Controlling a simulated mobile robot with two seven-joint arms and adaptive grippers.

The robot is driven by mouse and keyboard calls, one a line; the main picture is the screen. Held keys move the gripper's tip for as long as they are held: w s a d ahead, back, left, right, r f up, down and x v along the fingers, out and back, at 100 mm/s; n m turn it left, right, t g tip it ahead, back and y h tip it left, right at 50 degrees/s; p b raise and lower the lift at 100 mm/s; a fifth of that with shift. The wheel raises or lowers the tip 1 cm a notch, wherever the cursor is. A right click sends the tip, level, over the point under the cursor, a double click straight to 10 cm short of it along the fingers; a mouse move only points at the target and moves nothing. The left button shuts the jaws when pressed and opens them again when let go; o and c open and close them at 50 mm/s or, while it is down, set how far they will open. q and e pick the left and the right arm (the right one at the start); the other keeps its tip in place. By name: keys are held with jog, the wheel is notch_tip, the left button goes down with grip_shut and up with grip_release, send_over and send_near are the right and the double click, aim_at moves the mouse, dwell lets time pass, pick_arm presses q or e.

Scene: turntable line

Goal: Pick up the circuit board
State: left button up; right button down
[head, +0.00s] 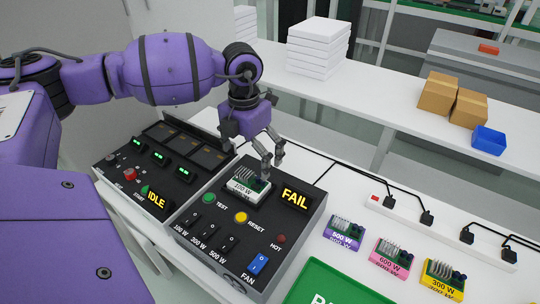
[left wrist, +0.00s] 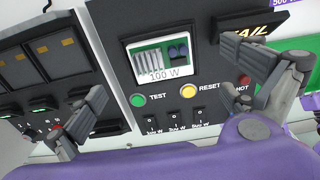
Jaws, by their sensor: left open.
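A circuit board labelled 100 W (head: 246,187), with a white base, grey fins and green board, sits in the slot of the dark test box (head: 214,258). It also shows in the left wrist view (left wrist: 158,62), framed by the slot. My left gripper (head: 271,162) is open and empty just above and behind the board. In the left wrist view its fingers (left wrist: 165,72) stand apart on either side of the board, not touching it. The box's display (head: 294,198) reads FAIL. My right gripper is not in view.
A purple 500 W board (head: 343,235), a pink 600 W board (head: 391,258) and a yellow 300 W board (head: 442,276) stand to the right. A green tray (head: 330,284) lies in front. A second box reading IDLE (head: 155,203) is left. A power strip (head: 440,233) with cables runs behind.

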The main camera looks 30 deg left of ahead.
aim_at(248, 176)
pick_arm(q)
jog(key=shift+f, duration=0.1)
jog(key=shift+s+f, duration=0.25)
jog(key=shift+f, duration=0.3)
jog(key=shift+s+f, duration=0.25)
jog(key=shift+f, duration=0.6)
notch_tip(248, 176, down, 4)
jog(key=shift+w+f, duration=0.15)
jog(key=shift+f, duration=0.05)
jog(key=c, duration=1.3)
jog(key=shift+c, duration=0.5)
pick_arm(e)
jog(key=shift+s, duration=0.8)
pick_arm(q)
jog(key=shift+r, duration=0.2)
